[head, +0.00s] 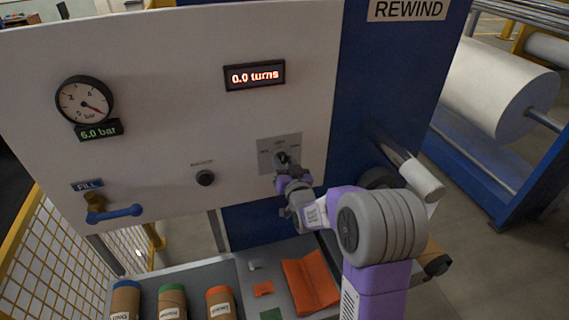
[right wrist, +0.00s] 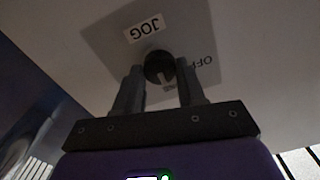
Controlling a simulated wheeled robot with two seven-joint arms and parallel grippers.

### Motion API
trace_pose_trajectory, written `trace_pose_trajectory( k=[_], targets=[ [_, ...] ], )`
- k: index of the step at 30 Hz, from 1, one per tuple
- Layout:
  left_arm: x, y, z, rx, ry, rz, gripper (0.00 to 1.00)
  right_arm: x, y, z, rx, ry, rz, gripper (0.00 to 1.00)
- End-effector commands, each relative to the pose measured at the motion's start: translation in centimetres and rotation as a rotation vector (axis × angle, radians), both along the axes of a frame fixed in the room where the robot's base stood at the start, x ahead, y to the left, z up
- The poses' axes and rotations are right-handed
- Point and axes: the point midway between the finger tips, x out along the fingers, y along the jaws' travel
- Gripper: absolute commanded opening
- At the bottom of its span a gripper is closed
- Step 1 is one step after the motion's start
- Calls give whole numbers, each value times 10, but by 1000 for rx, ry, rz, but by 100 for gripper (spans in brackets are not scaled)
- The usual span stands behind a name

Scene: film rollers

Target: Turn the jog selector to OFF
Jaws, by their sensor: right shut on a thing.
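The jog selector is a dark round knob (head: 282,157) on a grey square plate (head: 265,144), set low on the white panel. My right gripper (head: 283,168) reaches it from the lower right and is shut on it. In the right wrist view the knob (right wrist: 159,67) sits between the two finger tips of my gripper (right wrist: 158,76). A JOG label (right wrist: 145,28) and an OFF label (right wrist: 203,62) show on the plate there. Which label the knob points at I cannot tell. My left gripper is not in view.
A black button (head: 205,178), a pressure gauge (head: 84,101) and a blue-handled fill valve (head: 115,213) are on the panel. The display (head: 254,75) reads 0.0 turns.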

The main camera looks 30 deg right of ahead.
Motion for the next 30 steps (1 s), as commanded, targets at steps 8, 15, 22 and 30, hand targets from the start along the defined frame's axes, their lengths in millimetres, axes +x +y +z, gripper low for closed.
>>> trace_pose_trajectory(
  k=[8, 15, 22, 30],
  targets=[
    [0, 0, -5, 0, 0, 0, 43, 0, 0, -1, -56, 12, 0, 9],
    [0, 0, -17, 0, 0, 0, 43, 0, 0, -2, -208, 49, 0, 9],
    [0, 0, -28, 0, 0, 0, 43, 0, 1, -2, -416, 100, 0, 9],
    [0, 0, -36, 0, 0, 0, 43, 0, 2, -1, -662, 159, 1, 9]
  ],
)
